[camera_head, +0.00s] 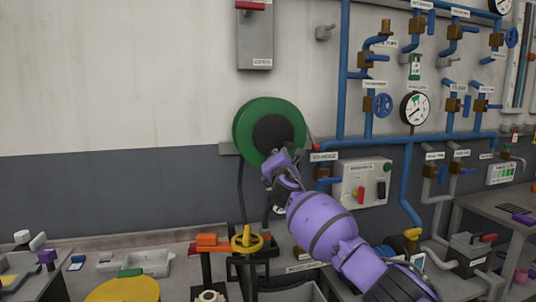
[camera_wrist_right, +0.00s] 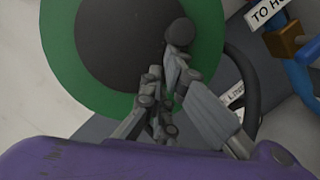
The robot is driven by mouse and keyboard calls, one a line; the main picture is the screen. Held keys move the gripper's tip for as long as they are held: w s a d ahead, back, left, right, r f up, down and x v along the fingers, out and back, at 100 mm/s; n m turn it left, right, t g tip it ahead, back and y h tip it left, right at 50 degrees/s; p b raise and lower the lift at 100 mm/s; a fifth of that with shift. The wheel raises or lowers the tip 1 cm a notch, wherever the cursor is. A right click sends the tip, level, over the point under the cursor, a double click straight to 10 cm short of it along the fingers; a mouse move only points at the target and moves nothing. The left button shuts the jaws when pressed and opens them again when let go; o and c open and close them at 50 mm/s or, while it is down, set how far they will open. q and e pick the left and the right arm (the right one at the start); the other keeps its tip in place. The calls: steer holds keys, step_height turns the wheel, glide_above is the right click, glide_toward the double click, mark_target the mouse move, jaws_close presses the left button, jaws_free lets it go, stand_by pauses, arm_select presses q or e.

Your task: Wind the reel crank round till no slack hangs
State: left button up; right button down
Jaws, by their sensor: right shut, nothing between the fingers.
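The reel is a green disc (camera_head: 243,130) with a dark round hub (camera_head: 270,130), mounted on the wall. In the right wrist view the green rim (camera_wrist_right: 62,55) and dark hub (camera_wrist_right: 115,40) fill the upper left. A dark round knob (camera_wrist_right: 180,32), seemingly the crank handle, shows at the hub's right edge, just beyond the fingertips. My right gripper (camera_head: 275,162) is in front of the reel's lower part; its fingers (camera_wrist_right: 165,78) are shut and empty. I cannot tell whether they touch the knob. A dark hose (camera_head: 241,190) hangs below the reel. My left gripper is out of view.
Blue pipes with valves and a gauge (camera_head: 415,108) cover the wall to the right. A grey box (camera_head: 364,183) with a red lever sits right of my wrist. A yellow handwheel (camera_head: 246,239) stands below the reel. The wall left of the reel is clear.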

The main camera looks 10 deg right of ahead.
steer(key=n, duration=0.1)
steer(key=d+n, duration=0.1)
steer(key=shift+w+d+n+t, duration=0.25)
steer(key=shift+n+t, duration=0.05)
steer(key=shift+d+r+n+y, duration=0.1)
steer(key=shift+d+n+y, duration=0.2)
steer(key=shift+n, duration=0.3)
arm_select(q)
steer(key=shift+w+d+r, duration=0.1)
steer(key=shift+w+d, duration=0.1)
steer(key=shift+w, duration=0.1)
arm_select(e)
steer(key=shift+d+n, duration=0.1)
steer(key=shift+n, duration=0.5)
steer(key=shift+y, duration=0.3)
